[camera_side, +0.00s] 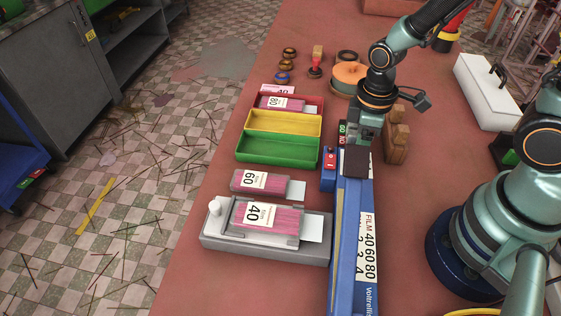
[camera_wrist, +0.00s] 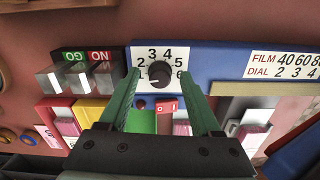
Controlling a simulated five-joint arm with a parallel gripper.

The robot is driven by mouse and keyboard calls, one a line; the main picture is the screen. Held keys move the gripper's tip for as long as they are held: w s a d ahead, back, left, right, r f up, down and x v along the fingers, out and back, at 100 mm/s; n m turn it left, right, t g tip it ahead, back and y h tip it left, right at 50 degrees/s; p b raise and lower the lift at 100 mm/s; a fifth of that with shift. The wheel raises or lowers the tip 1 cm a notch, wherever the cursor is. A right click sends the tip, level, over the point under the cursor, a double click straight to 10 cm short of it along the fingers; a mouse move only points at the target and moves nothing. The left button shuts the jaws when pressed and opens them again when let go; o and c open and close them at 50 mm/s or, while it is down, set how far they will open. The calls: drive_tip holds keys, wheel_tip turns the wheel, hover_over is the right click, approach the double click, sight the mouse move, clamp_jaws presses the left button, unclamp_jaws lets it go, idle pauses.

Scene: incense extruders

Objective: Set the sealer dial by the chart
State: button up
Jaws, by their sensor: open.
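The blue sealer (camera_side: 345,290) lies along the table; its body also shows in the wrist view (camera_wrist: 225,58). Its round black dial (camera_wrist: 160,73) sits on a white face numbered 1 to 6. The knob's pointer is too small to read surely. The chart (camera_wrist: 285,66) pairs FILM 40, 60, 80 with DIAL 2, 3, 4; it also shows in the side view (camera_side: 369,247). My gripper (camera_wrist: 160,76) is open, with one finger on each side of the dial; contact cannot be told. In the side view my gripper (camera_side: 357,160) hides the dial. A pink packet marked 40 (camera_side: 266,216) lies on a grey stand.
A packet marked 60 (camera_side: 262,182) lies behind the grey stand (camera_side: 265,250). Green (camera_side: 277,150), yellow (camera_side: 284,122) and red (camera_side: 314,103) trays stand behind it, the red holding an 80 packet. A red switch (camera_wrist: 166,106) and GO/NO-labelled clear blocks (camera_wrist: 83,78) are near the dial.

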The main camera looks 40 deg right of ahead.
clamp_jaws()
drive_tip(key=shift+m, duration=0.3)
drive_tip(key=m, duration=0.3)
drive_tip(key=shift+m, duration=2)
unclamp_jaws()
